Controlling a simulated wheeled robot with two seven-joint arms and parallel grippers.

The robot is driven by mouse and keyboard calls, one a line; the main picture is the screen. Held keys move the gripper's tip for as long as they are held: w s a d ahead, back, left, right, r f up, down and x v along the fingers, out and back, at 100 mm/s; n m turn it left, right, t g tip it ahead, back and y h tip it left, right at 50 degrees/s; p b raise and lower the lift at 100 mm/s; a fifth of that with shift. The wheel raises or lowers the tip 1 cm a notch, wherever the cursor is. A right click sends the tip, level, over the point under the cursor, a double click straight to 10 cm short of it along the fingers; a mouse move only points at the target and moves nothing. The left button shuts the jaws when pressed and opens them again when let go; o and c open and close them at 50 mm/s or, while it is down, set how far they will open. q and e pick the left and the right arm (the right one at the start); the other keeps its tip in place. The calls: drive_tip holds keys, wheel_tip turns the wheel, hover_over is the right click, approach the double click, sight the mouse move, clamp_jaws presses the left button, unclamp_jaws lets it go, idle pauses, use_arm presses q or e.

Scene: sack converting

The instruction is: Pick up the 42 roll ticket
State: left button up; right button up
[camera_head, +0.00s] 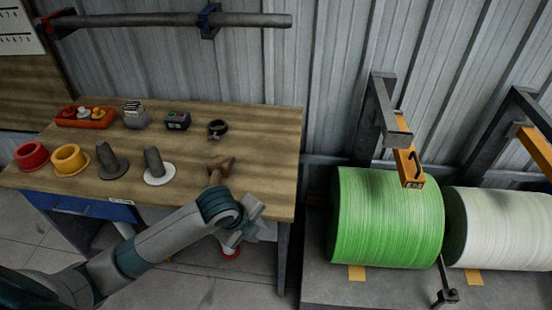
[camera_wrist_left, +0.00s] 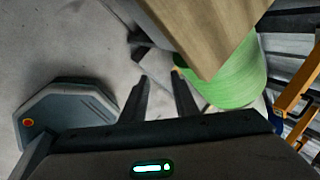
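I cannot make out the number 42 on anything, so I cannot tell which item is the 42 roll ticket. Small orange-yellow tags lie on the platform, one below the green roll (camera_head: 388,220) at the tag (camera_head: 357,272) and one below the white roll (camera_head: 500,230) at the tag (camera_head: 473,278). My left gripper (camera_head: 252,222) is at the bench's front right edge, left of the green roll. In the left wrist view its two fingers (camera_wrist_left: 163,82) are apart with nothing held between them. My right gripper is not in view.
Orange-tipped brackets (camera_head: 408,165) overhang the rolls.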

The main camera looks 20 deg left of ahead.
use_arm(q)
drive_tip(key=s+f+n+y, duration=0.1)
drive_tip(key=s+f+n, duration=0.4)
drive_tip(key=s+n, duration=0.45)
drive_tip(key=s+f+n, duration=0.4)
drive_tip(key=s+n, duration=0.5)
drive_tip(key=s, duration=0.1)
drive_tip(key=s+f+n+g, duration=0.1)
drive_tip(key=s+f, duration=0.2)
drive_tip(key=f, duration=1)
drive_tip(key=s+f+n+g, duration=0.1)
drive_tip(key=s+f, duration=0.2)
drive_tip(key=f, duration=1.1)
drive_tip(key=s+a+f, duration=0.2)
drive_tip(key=s+f, duration=0.5)
drive_tip(key=s, duration=0.1)
drive_tip(key=s+a+f+g, duration=0.1)
drive_tip(key=s+f, duration=0.7)
drive_tip(key=s, duration=0.1)
drive_tip(key=shift+s+a+f+g+y, duration=0.25)
drive_tip(key=shift+a+g+y, duration=0.05)
drive_tip(key=shift+a+y, duration=0.1)
drive_tip(key=shift+w+m, duration=0.1)
drive_tip(key=shift+m, duration=0.25)
